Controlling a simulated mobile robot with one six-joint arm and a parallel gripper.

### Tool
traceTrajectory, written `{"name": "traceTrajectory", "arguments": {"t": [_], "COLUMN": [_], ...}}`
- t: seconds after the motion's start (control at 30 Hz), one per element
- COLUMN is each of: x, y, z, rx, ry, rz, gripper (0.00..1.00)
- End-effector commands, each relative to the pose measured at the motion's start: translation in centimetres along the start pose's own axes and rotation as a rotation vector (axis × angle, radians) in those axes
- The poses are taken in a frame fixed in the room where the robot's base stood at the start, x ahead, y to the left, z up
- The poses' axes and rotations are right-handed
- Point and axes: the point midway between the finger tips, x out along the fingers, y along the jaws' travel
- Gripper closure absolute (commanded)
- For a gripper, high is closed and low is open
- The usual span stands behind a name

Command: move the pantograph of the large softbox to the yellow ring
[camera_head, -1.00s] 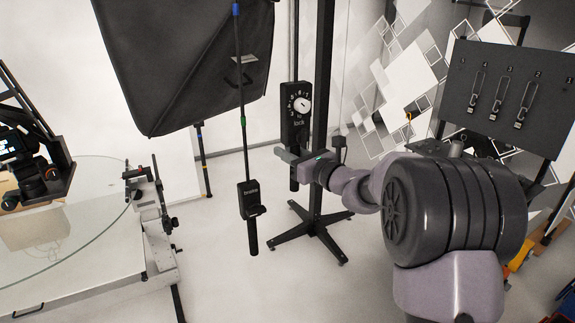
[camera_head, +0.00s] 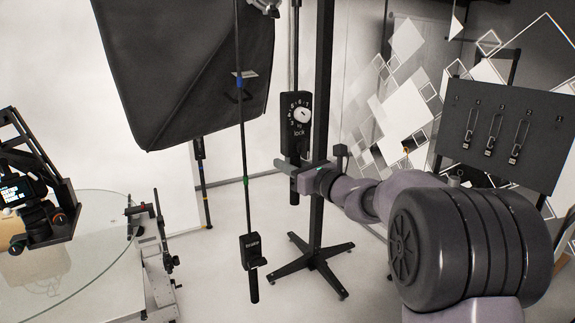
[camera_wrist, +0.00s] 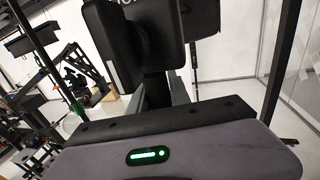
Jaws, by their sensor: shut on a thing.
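The large softbox (camera_head: 190,75) is a black, tapered box at upper left. A thin hanging rod (camera_head: 244,140) passes in front of it, with a blue ring, a green ring lower down and a brake box (camera_head: 254,251). The lock box (camera_head: 297,112), with a pale dial, hangs on a dark pole in front of the stand. My gripper (camera_head: 292,168) is shut on the dark handle below the lock box; the wrist view shows this handle (camera_wrist: 155,88) between the fingers.
The black stand (camera_head: 319,250) rises close behind my gripper, on a spread base. A glass turntable (camera_head: 90,260) with camera gear is at left. A dark panel with hanging clips (camera_head: 505,135) is at right. The floor around the stand is mostly clear.

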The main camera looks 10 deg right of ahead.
Motion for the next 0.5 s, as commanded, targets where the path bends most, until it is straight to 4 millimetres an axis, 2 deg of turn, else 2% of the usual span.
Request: {"name": "traceTrajectory", "arguments": {"t": [0.07,0.1,0.2,0.5], "x": [0.00,0.00,0.00,-0.14], "y": [0.00,0.00,0.00,-0.01], "z": [-0.05,-0.06,-0.08,-0.08], "rx": [0.000,0.000,0.000,0.000], "ry": [0.001,0.001,0.001,0.001], "rz": [0.000,0.000,0.000,0.000], "gripper": [1.00,0.71,0.55,0.55]}}
